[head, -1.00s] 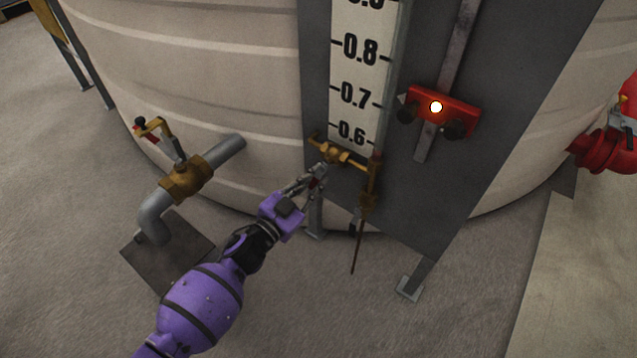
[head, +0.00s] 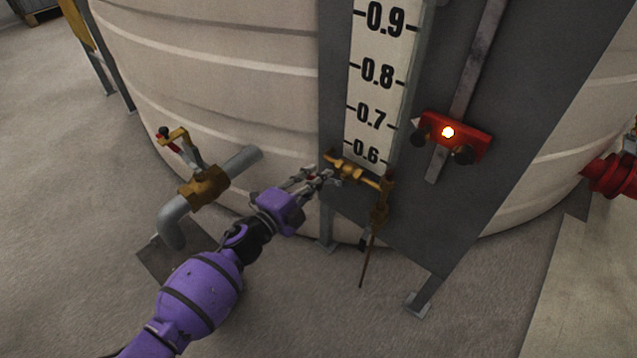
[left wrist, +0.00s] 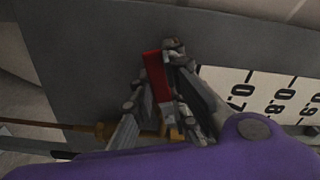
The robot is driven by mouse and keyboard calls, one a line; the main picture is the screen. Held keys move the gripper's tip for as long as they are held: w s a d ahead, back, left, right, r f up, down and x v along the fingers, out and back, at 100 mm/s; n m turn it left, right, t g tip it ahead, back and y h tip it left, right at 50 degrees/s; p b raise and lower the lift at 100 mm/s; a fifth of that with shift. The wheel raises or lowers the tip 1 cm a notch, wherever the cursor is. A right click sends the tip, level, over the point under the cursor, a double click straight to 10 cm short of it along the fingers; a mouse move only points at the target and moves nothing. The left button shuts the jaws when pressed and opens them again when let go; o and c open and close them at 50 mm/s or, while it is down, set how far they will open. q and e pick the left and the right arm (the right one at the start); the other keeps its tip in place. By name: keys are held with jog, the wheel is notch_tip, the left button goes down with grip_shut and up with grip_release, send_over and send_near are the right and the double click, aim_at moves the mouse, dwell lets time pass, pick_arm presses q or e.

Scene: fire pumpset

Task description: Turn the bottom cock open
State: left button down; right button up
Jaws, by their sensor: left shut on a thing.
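The bottom cock (head: 352,172) is a brass fitting at the foot of the level gauge, just under the 0.6 mark. Its red lever (left wrist: 155,76) shows in the left wrist view between my fingers. My left gripper (head: 328,178) reaches in from the left, beside the cock. In the left wrist view the gripper (left wrist: 157,66) is shut on the red lever, with a finger on each side. Part of the brass (left wrist: 176,134) shows behind the fingers. In the head view the fingers mostly hide the lever. My right gripper is not in view.
The white gauge scale (head: 378,75) rises above the cock on a grey panel (head: 490,150). A red block with a lit lamp (head: 453,137) sits to the right. A brass valve on a pipe (head: 204,187) stands left of my arm. A thin rod (head: 367,262) hangs below the cock.

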pick_arm(q)
jog(key=shift+a+r+m, duration=0.1)
jog(key=shift+r+m, duration=0.35)
jog(key=shift+m, duration=0.45)
jog(key=shift+a+r+m, duration=0.1)
jog(key=shift+r+m, duration=0.35)
jog(key=shift+m, duration=0.45)
jog(key=shift+w, duration=0.1)
jog(key=c, duration=1.7)
grip_release()
jog(key=v, duration=1.2)
